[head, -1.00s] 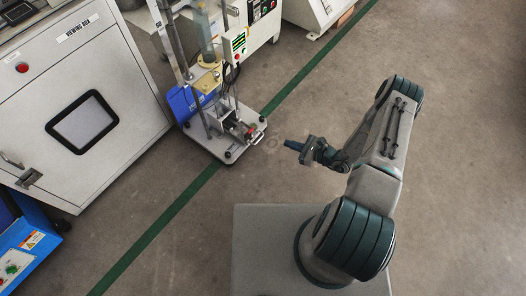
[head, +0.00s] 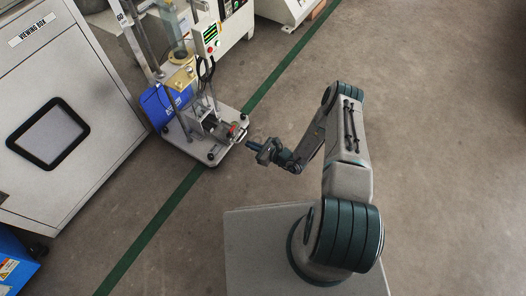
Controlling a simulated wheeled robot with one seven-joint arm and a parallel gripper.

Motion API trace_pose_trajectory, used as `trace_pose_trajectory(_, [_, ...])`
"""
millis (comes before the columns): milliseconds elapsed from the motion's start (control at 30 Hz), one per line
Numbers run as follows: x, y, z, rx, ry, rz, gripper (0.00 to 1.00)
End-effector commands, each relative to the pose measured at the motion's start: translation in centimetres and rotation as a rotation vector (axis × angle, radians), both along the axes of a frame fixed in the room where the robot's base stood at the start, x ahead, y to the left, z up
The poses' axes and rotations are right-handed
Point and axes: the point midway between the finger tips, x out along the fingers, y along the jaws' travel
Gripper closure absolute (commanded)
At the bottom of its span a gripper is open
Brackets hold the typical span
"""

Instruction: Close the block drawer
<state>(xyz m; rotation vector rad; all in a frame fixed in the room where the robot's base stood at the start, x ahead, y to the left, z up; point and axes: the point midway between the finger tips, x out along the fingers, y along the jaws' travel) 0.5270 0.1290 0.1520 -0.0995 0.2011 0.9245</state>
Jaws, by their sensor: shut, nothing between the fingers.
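The testing machine (head: 190,110) stands on a pale base plate with knobs at its corners, left of my gripper. Low on its near right side is a small metal block part (head: 222,131) with a red piece and a light handle (head: 239,134) at its right edge; this looks like the block drawer. How far it stands out is too small to tell. My gripper (head: 250,144) is shut and empty, pointing left toward the handle, with a small gap seeming to lie between them in the picture.
A white viewing box (head: 95,160) stands at the left, and a blue machine (head: 14,262) shows at the lower left. A control box with a green display (head: 210,35) is above the drawer. A green floor line (head: 170,215) crosses the floor. The floor at the right is clear.

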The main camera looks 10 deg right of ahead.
Motion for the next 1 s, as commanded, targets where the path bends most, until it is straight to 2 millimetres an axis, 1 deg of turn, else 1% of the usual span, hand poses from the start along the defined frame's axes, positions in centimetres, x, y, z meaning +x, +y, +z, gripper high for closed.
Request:
trace_pose_trajectory(33, [0.5, 0.7, -0.5, 0.000, -0.002, 0.002, 1.00])
trace_pose_trajectory(200, [1.4, 1.8, -0.6, -0.001, -0.003, 0.002, 1.00])
trace_pose_trajectory(633, [1.7, 2.1, -0.5, 0.000, -0.002, 0.000, 1.00])
trace_pose_trajectory(733, [2.0, 2.7, -0.5, 0.000, -0.003, 0.000, 1.00])
trace_pose_trajectory(833, [3.0, 4.0, -0.6, 0.001, -0.001, -0.001, 1.00])
trace_pose_trajectory(1000, [5.6, 6.3, -0.8, 0.000, -0.002, -0.010, 1.00])
